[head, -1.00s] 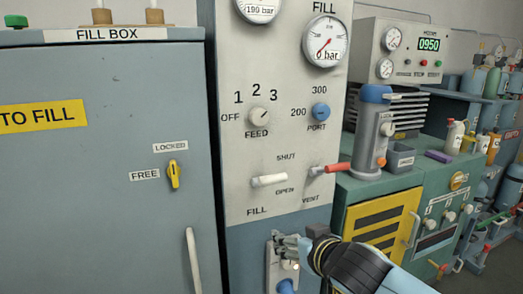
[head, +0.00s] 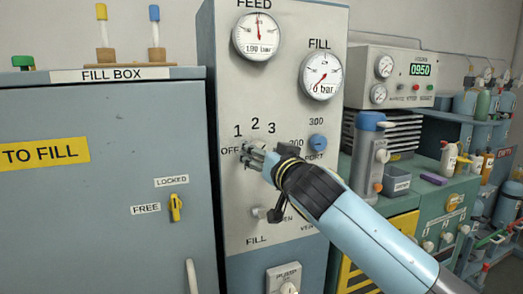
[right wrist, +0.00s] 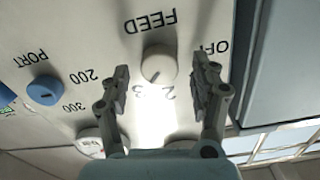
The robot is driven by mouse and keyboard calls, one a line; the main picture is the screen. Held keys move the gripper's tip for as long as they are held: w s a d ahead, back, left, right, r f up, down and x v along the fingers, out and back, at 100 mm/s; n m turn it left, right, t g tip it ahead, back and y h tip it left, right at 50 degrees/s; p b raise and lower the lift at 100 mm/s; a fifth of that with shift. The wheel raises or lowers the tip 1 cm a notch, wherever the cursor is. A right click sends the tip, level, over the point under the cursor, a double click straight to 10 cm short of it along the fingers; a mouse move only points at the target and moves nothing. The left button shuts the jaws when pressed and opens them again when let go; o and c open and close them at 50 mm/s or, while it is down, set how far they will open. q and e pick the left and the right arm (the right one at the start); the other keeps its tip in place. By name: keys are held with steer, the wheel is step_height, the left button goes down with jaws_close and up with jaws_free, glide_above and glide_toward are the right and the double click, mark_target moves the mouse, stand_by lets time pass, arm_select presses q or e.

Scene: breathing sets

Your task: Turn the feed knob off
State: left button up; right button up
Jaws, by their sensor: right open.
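The feed knob (right wrist: 158,65) is pale and round on the white panel (head: 290,110). In the right wrist view, which is upside down, it sits between the fingers of my right gripper (right wrist: 160,72), with a gap on each side. The gripper is open. Its pointer faces the numbers, not OFF; the exact setting is hard to read. In the head view my right gripper (head: 252,154) covers the knob, just below the labels 1, 2 and 3 and right of OFF. My left gripper is not in view.
Two gauges (head: 256,36) (head: 321,75) are above. The fill box (head: 100,180) stands at left.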

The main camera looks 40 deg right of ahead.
steer(key=shift+w+d, duration=0.1)
steer(key=shift+w, duration=0.35)
steer(key=shift+c, duration=0.5)
steer(key=c, duration=1.1)
